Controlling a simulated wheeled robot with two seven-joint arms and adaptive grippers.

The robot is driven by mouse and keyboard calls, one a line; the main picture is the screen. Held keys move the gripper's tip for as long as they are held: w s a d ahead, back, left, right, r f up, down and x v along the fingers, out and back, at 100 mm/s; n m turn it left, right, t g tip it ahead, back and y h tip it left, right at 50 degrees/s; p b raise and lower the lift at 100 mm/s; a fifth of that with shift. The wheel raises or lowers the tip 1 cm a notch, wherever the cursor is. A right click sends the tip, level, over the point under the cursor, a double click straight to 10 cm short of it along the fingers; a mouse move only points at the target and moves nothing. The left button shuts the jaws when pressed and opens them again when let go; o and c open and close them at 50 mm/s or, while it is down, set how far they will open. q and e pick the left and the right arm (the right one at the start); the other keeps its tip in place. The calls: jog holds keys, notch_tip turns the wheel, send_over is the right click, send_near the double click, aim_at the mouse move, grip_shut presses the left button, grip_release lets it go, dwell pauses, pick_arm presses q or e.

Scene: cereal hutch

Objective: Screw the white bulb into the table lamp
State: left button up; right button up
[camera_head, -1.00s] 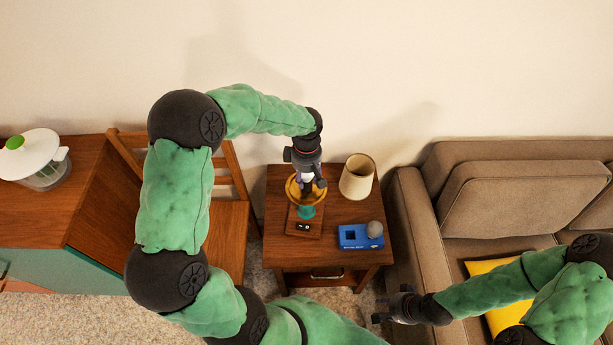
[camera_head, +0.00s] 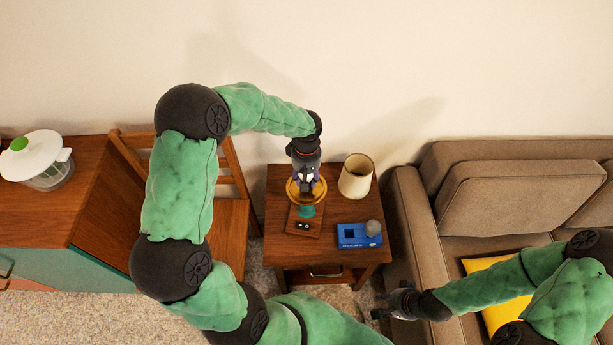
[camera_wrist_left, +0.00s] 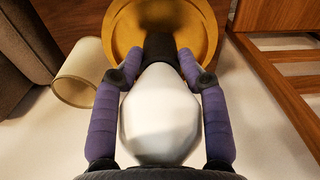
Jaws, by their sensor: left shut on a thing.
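The table lamp's gold dish (camera_head: 293,190) and teal stem (camera_head: 307,211) stand on the small wooden table. My left gripper (camera_head: 306,188) points down over the dish. In the left wrist view, my left gripper (camera_wrist_left: 160,70) is shut on the white bulb (camera_wrist_left: 160,115), with a purple finger on each side. The bulb's narrow end meets the dark socket (camera_wrist_left: 160,48) in the middle of the gold dish (camera_wrist_left: 205,30); how deep it sits cannot be told. My right gripper (camera_head: 382,305) is empty and looks open, low in front of the sofa.
A cream lampshade (camera_head: 356,178) stands at the table's (camera_head: 285,250) back right. A blue box (camera_head: 350,237) with a grey ball-like piece (camera_head: 373,228) lies at its front right. A chair (camera_head: 232,215) is left, a sofa (camera_head: 440,200) right.

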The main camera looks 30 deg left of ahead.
pick_arm(q)
jog(key=o, duration=1.3)
jog(key=shift+c, duration=0.2)
jog(key=shift+r, duration=0.15)
notch_tip(320, 180, up, 12)
jog(key=shift+f, duration=0.1)
jog(key=shift+s+f, duration=0.1)
